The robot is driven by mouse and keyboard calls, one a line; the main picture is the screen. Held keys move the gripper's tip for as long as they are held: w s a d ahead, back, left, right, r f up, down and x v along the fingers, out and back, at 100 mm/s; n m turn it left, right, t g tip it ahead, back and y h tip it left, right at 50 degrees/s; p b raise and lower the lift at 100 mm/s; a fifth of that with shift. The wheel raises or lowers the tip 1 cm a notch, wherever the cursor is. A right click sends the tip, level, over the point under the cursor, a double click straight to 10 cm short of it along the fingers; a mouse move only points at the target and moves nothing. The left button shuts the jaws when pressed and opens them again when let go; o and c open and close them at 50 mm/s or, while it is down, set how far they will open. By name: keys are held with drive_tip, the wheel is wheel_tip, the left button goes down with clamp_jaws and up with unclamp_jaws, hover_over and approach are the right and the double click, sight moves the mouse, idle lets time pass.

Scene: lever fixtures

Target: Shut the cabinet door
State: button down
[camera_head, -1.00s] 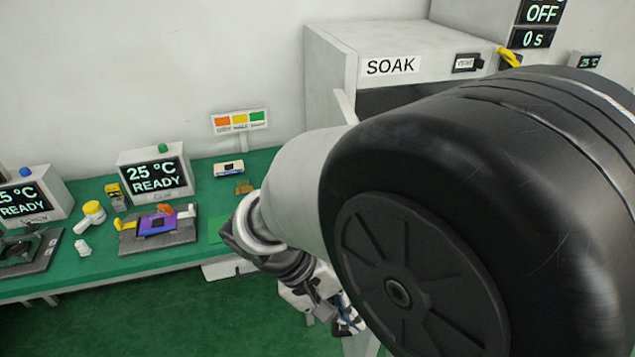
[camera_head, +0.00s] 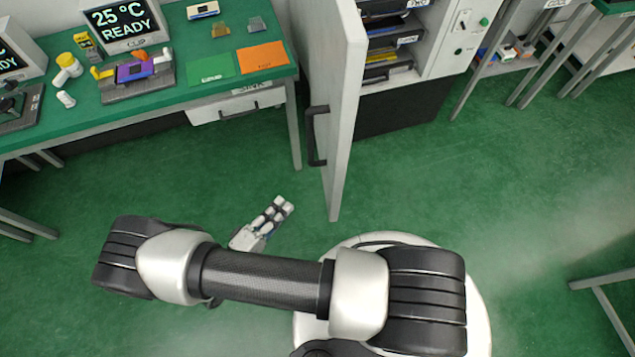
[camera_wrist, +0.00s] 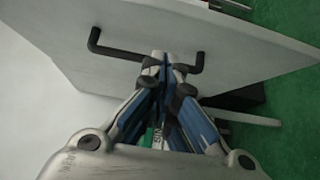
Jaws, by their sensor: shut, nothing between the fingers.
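The white cabinet door (camera_head: 342,110) stands open, swung out toward me from the cabinet, with a dark bar handle (camera_head: 314,136) on its left face. The cabinet (camera_head: 448,42) behind it shows shelves with dark trays on the right of the door. My gripper (camera_head: 284,204) is left of the door, apart from it in the head view, with its fingers shut and empty. In the wrist view the shut fingertips (camera_wrist: 166,58) appear in front of the door (camera_wrist: 225,35), overlapping the middle of the handle (camera_wrist: 110,50); I cannot tell whether they touch.
A green bench (camera_head: 180,97) with a temperature display (camera_head: 122,22), a purple part on a fixture and coloured mats stands at the left. Metal-legged tables (camera_head: 520,60) stand at the right. Green floor (camera_head: 510,210) right of the door is clear.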

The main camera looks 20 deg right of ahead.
drive_tip(key=b, duration=0.1)
approach(332, 166)
drive_tip(key=w, duration=0.3)
drive_tip(key=shift+d+f+b, duration=0.15)
drive_tip(key=shift+d, duration=0.75)
drive_tip(key=shift+d+f+b, duration=0.1)
drive_tip(key=shift+d+b, duration=0.05)
drive_tip(key=shift+d, duration=0.75)
drive_tip(key=shift+d, duration=0.1)
